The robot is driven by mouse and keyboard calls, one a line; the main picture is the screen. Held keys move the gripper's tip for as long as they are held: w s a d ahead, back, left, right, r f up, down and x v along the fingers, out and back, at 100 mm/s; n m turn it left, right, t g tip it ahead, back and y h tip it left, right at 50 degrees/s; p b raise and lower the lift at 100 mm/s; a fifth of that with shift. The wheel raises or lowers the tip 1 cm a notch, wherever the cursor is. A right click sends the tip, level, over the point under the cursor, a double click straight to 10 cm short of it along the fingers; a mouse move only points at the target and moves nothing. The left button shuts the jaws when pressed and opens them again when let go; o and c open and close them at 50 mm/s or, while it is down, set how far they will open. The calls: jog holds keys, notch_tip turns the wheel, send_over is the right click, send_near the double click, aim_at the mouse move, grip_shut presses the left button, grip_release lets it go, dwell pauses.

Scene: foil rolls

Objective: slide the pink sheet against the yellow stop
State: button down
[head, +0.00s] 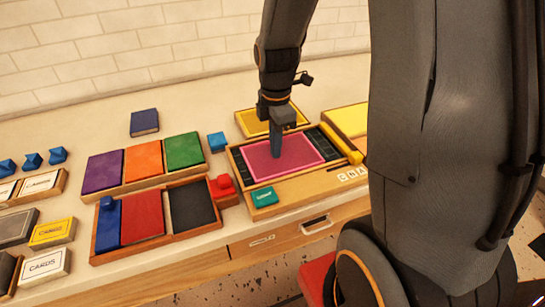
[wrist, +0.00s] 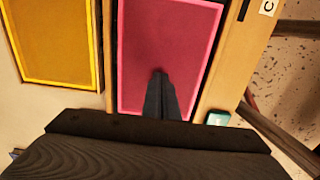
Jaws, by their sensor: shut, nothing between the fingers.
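The pink sheet (head: 300,151) lies flat in a wooden tray (head: 300,192) and also shows in the wrist view (wrist: 170,35). The yellow stop (head: 343,146) is a bar across the tray's right end. A dark strip shows between the sheet's right edge and the stop, so they are apart. My gripper (head: 275,154) is shut and empty, pointing down over the left part of the sheet. In the wrist view its fingertips (wrist: 159,75) are over the sheet; I cannot tell whether they touch it. The stop is out of the wrist view.
A teal block (head: 264,197) sits at the tray's front left corner. A yellow-framed panel (wrist: 55,45) lies behind the tray. A red block (head: 222,186) and a tray of coloured panels (head: 142,218) stand to the left. My arm hides the area right of the tray.

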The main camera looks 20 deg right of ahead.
aim_at(305, 148)
jog(key=shift+d, duration=0.15)
jog(key=shift+d+r+p, duration=0.1)
jog(key=shift+d+p, duration=0.55)
jog(key=shift+d, duration=0.7)
jog(key=shift+d, duration=0.1)
jog(key=shift+d+p, duration=0.5)
jog(key=shift+d, duration=0.9)
jog(key=shift+d+f+p, duration=0.2)
jog(key=shift+d+p, duration=0.2)
jog(key=shift+d, duration=0.7)
jog(key=shift+s+d+f, duration=0.1)
jog(key=shift+d, duration=0.25)
